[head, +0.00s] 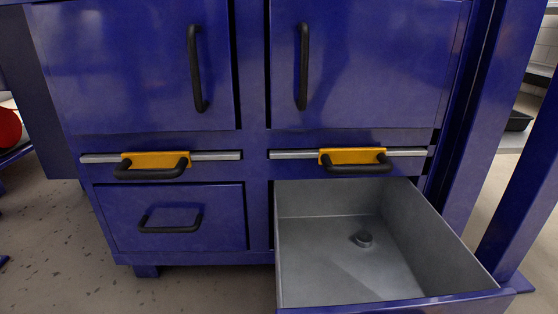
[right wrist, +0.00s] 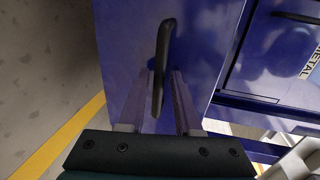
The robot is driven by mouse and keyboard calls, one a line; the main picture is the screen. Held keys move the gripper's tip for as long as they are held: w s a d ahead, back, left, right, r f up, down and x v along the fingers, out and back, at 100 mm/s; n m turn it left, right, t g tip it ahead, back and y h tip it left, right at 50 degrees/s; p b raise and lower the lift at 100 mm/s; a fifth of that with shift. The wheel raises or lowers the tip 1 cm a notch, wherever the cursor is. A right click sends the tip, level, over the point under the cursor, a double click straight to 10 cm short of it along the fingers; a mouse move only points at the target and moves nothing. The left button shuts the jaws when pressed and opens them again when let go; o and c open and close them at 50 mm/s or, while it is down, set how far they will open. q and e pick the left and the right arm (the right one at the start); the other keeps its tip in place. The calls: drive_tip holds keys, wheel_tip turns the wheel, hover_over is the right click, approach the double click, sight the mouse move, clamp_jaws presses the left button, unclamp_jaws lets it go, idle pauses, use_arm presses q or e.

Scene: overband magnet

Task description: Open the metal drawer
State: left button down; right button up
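The blue cabinet has a lower right drawer (head: 340,240) standing pulled out in the head view. The lower left drawer (head: 180,228) is closed, with a black handle (head: 170,223). In the right wrist view a black handle (right wrist: 161,65) on a blue front (right wrist: 125,45) lies between the fingers of my right gripper (right wrist: 161,73). The fingers look apart, with gaps beside the handle. A label reading METAL (right wrist: 312,62) is on another blue panel at the right. My left gripper is in neither view.
Two closed upper doors (head: 135,70) (head: 375,70) have upright black handles. Below them are metal bars with yellow brackets (head: 155,160) (head: 352,156) and black handles. Blue posts stand at the right. Grey floor (head: 50,240) is clear at the left; a yellow stripe (right wrist: 65,140) crosses it in the wrist view.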

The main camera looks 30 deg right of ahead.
drive_tip(key=shift+o, duration=0.7)
drive_tip(key=p+v, duration=0.2)
drive_tip(key=v, duration=0.8)
